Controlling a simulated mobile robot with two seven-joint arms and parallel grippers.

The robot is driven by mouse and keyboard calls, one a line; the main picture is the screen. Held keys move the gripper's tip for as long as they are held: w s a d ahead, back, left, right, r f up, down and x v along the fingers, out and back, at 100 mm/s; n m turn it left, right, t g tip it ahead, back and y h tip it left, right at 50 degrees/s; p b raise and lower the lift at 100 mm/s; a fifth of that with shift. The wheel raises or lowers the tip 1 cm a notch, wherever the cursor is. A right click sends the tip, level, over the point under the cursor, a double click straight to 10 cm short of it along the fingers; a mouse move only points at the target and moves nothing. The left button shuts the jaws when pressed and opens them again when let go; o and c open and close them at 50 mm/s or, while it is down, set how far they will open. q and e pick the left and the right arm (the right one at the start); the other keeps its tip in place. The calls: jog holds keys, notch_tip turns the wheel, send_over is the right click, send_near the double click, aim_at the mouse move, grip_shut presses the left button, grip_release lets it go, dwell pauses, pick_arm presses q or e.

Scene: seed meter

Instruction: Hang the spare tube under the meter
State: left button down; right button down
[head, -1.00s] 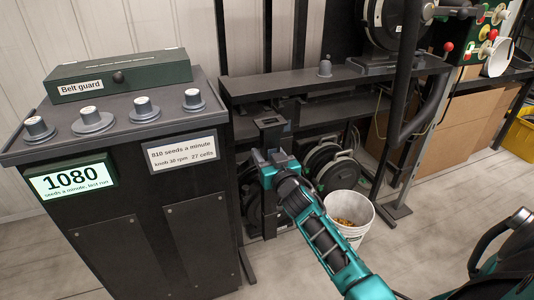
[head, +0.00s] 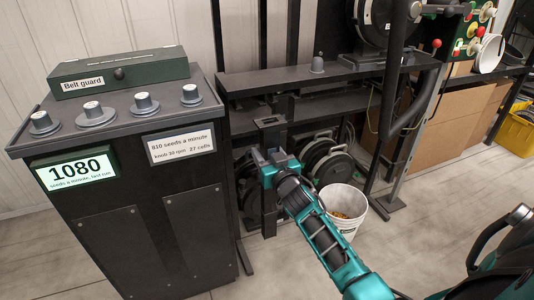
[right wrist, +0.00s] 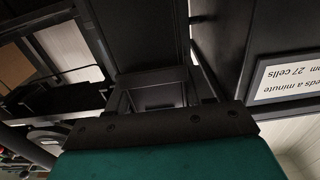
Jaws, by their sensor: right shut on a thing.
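The spare tube looks like a dark, square, upright tube with an open top (head: 270,122). My right gripper (head: 267,158) is shut on it, just below its top end, in front of the dark bench. A square open frame, likely the tube's end (right wrist: 150,96), shows beyond the gripper in the right wrist view. The tube's lower part is hard to separate from the dark stand behind it. The meter (head: 384,22) is a round black housing with a pale rim, above the bench's right part, up and right of my gripper. My left gripper is not in view.
A white bucket (head: 344,212) with seeds stands on the floor. A black post and hose (head: 390,100) stand below the meter.

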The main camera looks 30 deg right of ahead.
jog(key=s+a+p, duration=0.2)
jog(key=s+p, duration=0.2)
jog(key=s, duration=0.6)
jog(key=shift+s+p, duration=0.35)
jog(key=shift+s, duration=0.05)
dwell(1.0)
jog(key=shift+a, duration=0.1)
